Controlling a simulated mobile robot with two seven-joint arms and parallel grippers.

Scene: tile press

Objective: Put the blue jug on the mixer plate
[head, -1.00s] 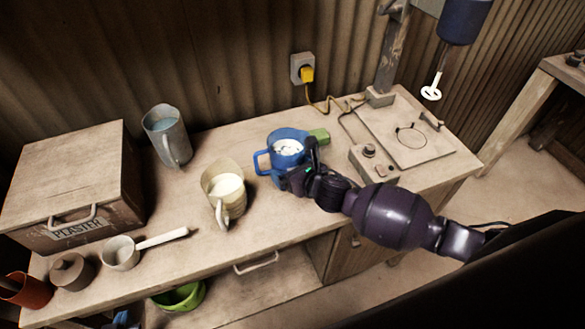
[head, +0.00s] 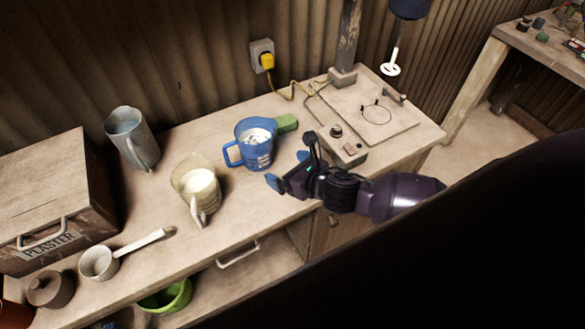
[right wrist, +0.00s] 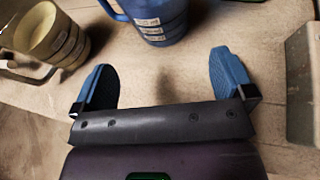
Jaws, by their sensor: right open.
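The blue jug (head: 258,155) stands upright on the bench with white material inside and its handle to the left. It also shows at the top of the right wrist view (right wrist: 158,20). The mixer plate (head: 372,115), a flat board with a ring marked on it, lies at the bench's right end under the hanging mixer (head: 391,68). My right gripper (head: 285,170) is open and empty, in front of and to the right of the jug, apart from it. In the right wrist view its blue fingertips (right wrist: 165,82) are spread with the jug beyond them. My left gripper is out of view.
A cream-coloured jug (head: 200,190) stands left of the blue jug. A green block (head: 287,122) is close behind it at right. A control box (head: 340,142) sits between jug and plate. A grey jug (head: 130,138) and plaster box (head: 50,200) are further left.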

